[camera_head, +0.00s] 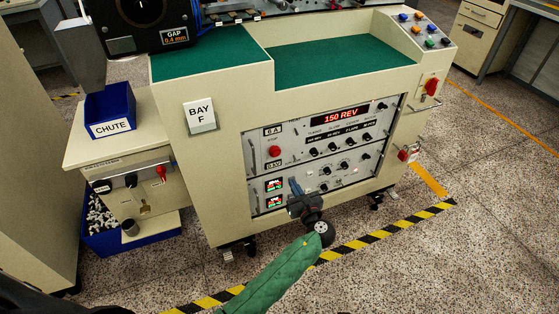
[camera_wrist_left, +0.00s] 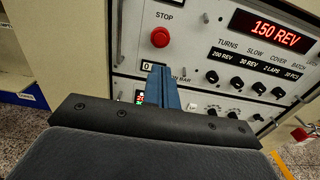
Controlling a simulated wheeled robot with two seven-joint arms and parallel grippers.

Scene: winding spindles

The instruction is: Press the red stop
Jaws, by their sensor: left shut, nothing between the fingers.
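The red stop (camera_head: 274,151) is a round red button on the left part of the machine's front panel. In the left wrist view the red button (camera_wrist_left: 160,38) sits under the word STOP, above the middle of the picture. My left gripper (camera_head: 294,184) is in front of the panel, lower than the button in the head view. In the left wrist view its blue fingers (camera_wrist_left: 161,72) are shut together and empty, with their tips just below the button in the picture. The button shows fully; I cannot tell the exact gap in depth. My right gripper is not in view.
The panel has a lit display (camera_head: 340,117) reading 150 REV and several black knobs. Red switches (camera_head: 431,87) are on the machine's right side. A blue chute bin (camera_head: 110,110) stands at the left. Striped floor tape (camera_head: 350,246) runs in front; the floor at right is clear.

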